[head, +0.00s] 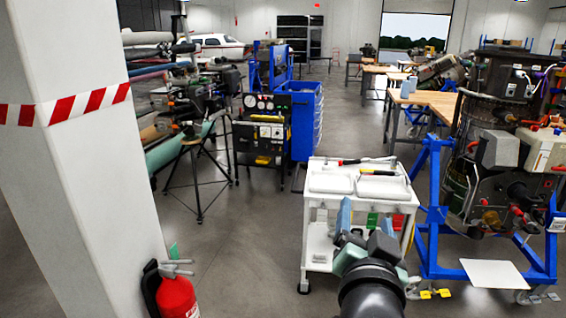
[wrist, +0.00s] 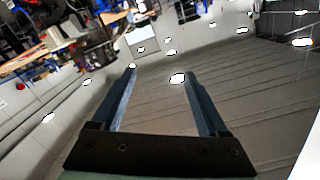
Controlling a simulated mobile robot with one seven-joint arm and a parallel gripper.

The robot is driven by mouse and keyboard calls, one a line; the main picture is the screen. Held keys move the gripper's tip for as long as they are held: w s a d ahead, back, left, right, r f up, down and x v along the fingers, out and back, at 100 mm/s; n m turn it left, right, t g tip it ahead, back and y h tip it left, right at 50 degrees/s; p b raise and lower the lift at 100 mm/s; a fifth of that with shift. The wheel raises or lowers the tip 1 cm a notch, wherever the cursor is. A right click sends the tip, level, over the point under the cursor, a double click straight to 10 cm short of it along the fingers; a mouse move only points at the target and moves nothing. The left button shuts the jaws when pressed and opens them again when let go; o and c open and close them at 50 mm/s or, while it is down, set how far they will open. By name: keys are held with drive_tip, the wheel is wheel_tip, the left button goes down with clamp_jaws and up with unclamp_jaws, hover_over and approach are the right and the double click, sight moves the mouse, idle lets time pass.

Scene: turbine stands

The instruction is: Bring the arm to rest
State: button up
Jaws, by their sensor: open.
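My gripper (head: 358,212) is in the lower middle of the head view, at the end of my dark arm. It is in front of the white trolley, hiding part of its front and lower shelf. In the wrist view, the two blue-grey fingers (wrist: 160,76) stand well apart, with nothing between them. The gripper is open and empty. Whether it touches the trolley cannot be told.
The white trolley (head: 318,206) carries tools on top. A blue turbine stand (head: 430,215) is on the right. A pillar (head: 85,170) and red fire extinguisher (head: 177,296) are on the left. Grey floor (head: 240,245) is clear between extinguisher and trolley.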

drive_tip(key=s+a+r+n+t+y+b, duration=0.1)
drive_tip(key=s+a+r+n+t, duration=0.1)
drive_tip(key=r, duration=0.6)
drive_tip(key=s+a+r+n+t+y+b, duration=0.1)
drive_tip(key=s+a+r+n+t, duration=0.2)
drive_tip(key=s+a+r+t, duration=0.2)
drive_tip(key=s+a+r+n+t+y+b, duration=0.1)
drive_tip(key=s+a+r+n+t+y, duration=0.1)
drive_tip(key=s+a+r, duration=0.3)
drive_tip(key=s+r+t, duration=0.1)
drive_tip(key=s+r, duration=0.3)
drive_tip(key=r, duration=0.3)
drive_tip(key=shift+a+r+n, duration=0.3)
drive_tip(key=shift+a+r, duration=0.1)
